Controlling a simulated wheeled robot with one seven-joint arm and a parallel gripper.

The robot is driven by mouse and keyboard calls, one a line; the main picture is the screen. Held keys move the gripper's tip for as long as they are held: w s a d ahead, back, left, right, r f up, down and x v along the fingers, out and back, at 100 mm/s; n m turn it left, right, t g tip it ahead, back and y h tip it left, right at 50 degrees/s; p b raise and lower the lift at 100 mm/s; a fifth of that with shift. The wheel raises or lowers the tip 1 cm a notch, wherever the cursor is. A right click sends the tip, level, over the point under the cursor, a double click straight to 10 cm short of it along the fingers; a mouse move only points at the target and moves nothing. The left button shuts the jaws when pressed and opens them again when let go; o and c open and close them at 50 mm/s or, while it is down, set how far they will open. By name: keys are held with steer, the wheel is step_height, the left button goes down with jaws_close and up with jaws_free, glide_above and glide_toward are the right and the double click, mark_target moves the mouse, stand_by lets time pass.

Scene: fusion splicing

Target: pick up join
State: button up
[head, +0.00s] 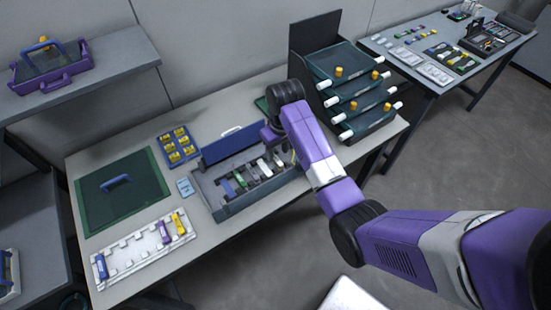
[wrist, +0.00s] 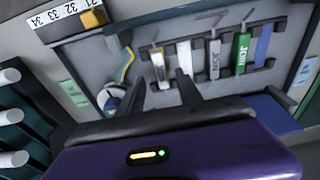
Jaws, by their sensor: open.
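A green piece lettered JOIN (wrist: 242,55) stands in the rack right of my gripper in the wrist view. A grey piece (wrist: 214,58) just left of it also carries small lettering that seems to read JOIN. In the head view the green piece (head: 241,180) lies in the open grey case (head: 240,204). My gripper (wrist: 161,88) is open, its two dark fingers apart below a white piece (wrist: 185,57) and a pale piece with a yellow band (wrist: 158,66). Nothing shows between the fingers. In the head view my arm partly hides the gripper at the case's right end.
A blue piece (wrist: 264,44) sits right of the green one. The case's blue lid (head: 235,143) stands raised behind. A dark shelf of trays (head: 350,95) stands close right of my arm. A white slotted rack (head: 143,254) and green mat (head: 120,200) lie left.

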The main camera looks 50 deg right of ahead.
mark_target(276, 158)
steer(key=shift+w+f, duration=0.2)
steer(key=shift+f, duration=1.5)
jaws_close()
steer(key=shift+r, duration=0.15)
